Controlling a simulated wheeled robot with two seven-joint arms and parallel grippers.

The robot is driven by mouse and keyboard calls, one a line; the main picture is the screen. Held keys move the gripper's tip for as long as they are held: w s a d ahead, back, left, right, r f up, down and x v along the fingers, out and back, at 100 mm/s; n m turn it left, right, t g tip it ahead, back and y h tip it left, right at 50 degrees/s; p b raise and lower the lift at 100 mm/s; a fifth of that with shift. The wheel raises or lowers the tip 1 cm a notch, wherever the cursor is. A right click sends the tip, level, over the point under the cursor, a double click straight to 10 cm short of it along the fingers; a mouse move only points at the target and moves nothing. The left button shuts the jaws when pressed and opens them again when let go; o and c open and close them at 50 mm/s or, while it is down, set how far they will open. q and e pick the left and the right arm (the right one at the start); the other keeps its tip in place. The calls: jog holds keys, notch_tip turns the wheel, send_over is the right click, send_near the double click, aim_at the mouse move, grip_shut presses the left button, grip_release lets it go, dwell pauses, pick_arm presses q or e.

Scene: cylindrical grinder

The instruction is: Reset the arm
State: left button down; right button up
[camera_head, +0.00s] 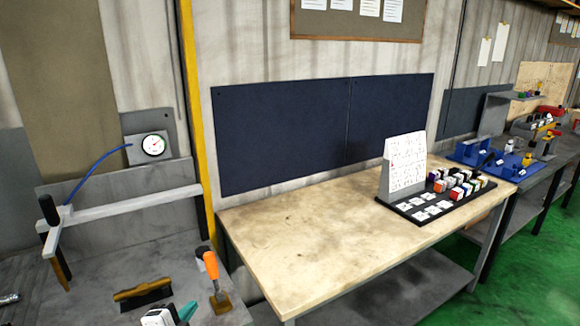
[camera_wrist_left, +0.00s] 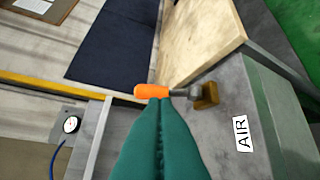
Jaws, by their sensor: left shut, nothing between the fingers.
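My left gripper (camera_head: 187,310) shows at the bottom of the head view, a white body with teal fingers. In the left wrist view its teal fingers (camera_wrist_left: 158,103) are pressed together with nothing between them. An orange-handled tool (camera_head: 211,265) with a brown-gold head stands on the grey surface to the right of the gripper. In the left wrist view the tool's orange handle (camera_wrist_left: 152,91) appears just beyond the fingertips; whether they touch cannot be told. My right gripper is in neither view.
A dark brush with a wooden back (camera_head: 142,293) lies left of the gripper. A white bar frame (camera_head: 130,207) and a dial gauge (camera_head: 153,145) stand behind. A wooden table (camera_head: 300,240) to the right is mostly bare, with a black tray (camera_head: 415,218) of small items.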

pick_arm(q)
jog(key=s+d+f+n+g+y, duration=0.15)
jog(key=s+f+n+g, duration=0.3)
jog(key=s, duration=0.55)
jog(key=s+d+f+n+g, duration=0.25)
jog(key=s+n, duration=0.25)
jog(key=s, duration=0.4)
jog(key=s+d+f+n+g, duration=0.1)
jog(key=s+f+n+g, duration=0.3)
jog(key=s, duration=0.6)
notch_tip(320, 180, down, 28)
jog(key=g+b, duration=0.2)
jog(key=s+a+f+b, duration=0.1)
jog(key=s+a+f, duration=0.2)
jog(key=s+f, duration=1.4)
jog(key=shift+f+g, duration=0.4)
